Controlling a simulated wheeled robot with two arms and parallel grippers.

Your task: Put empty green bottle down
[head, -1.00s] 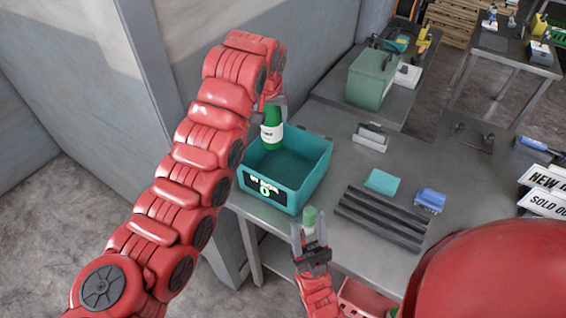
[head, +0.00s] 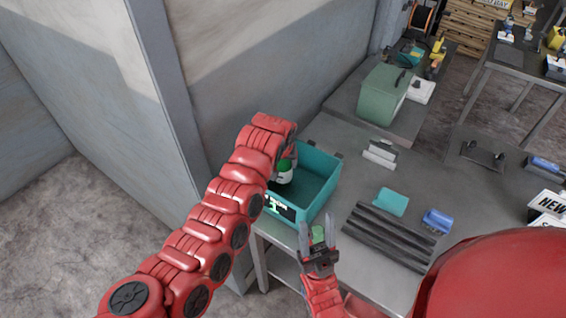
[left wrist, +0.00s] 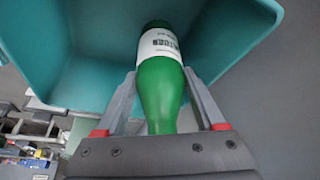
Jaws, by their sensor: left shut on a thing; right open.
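The green bottle (head: 284,174) with a white label is in my left gripper (head: 289,156). In the left wrist view the bottle (left wrist: 161,90) lies between the two fingers (left wrist: 158,85), its label end inside the teal bin (left wrist: 85,75). The bin (head: 322,163) stands on the grey table's left end, partly hidden by my left arm. I cannot tell whether the bottle touches the bin floor. My right gripper (head: 319,238) is open in front of the bin, with a small green thing (head: 318,234) showing between its fingers.
On the table (head: 340,198) lie dark bars (head: 388,240), a teal block (head: 391,201) and a blue item (head: 437,221). A green box (head: 383,95) stands at the back. A grey wall (head: 240,70) rises close behind the bin.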

